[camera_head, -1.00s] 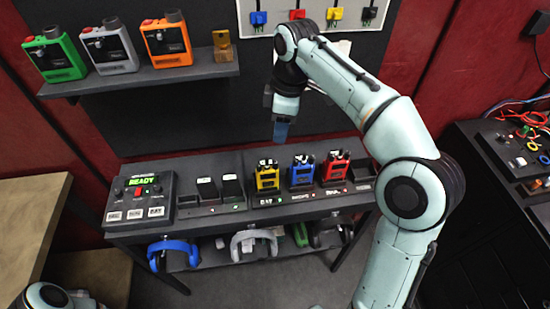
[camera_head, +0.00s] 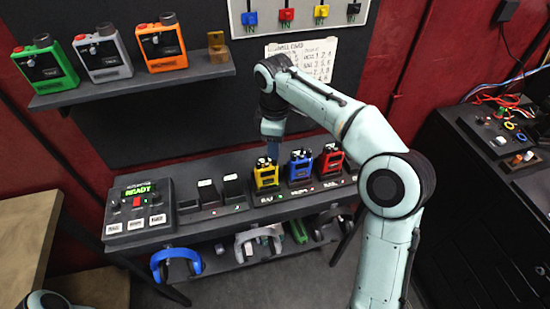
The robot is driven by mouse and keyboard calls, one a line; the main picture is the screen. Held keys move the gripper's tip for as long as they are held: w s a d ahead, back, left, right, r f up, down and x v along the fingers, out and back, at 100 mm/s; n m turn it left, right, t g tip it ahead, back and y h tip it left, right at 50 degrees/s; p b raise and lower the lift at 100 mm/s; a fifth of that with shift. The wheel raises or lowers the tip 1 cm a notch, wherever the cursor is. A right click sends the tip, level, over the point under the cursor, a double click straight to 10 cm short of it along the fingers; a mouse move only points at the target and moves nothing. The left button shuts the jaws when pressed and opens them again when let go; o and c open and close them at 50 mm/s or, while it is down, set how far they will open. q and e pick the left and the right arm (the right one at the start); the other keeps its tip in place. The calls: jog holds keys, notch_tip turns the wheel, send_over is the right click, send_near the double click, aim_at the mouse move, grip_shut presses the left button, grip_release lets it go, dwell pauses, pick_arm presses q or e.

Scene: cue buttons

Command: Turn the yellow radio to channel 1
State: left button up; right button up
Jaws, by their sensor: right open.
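The yellow radio (camera_head: 266,177) stands upright in a charging rack on the shelf table, left of the blue radio (camera_head: 300,170) and the red radio (camera_head: 331,163). Its knobs are on top; their setting is too small to read. My right gripper (camera_head: 273,152) points down just above the yellow radio's top, at its right side. Its fingers are open, and I cannot tell whether they touch the radio. My left gripper is out of view; only a bit of my left arm (camera_head: 45,300) shows at the bottom left.
A control box with a green READY display (camera_head: 140,208) stands at the left end of the table (camera_head: 190,232). Black battery packs (camera_head: 208,192) sit between it and the radios. Headsets (camera_head: 176,262) hang below. A wall shelf (camera_head: 140,90) holds green, grey and orange devices.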

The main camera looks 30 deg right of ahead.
aim_at(274, 161)
notch_tip(274, 161, down, 5)
jog(key=shift+w+b, duration=0.15)
jog(key=shift+b, duration=0.25)
grip_shut()
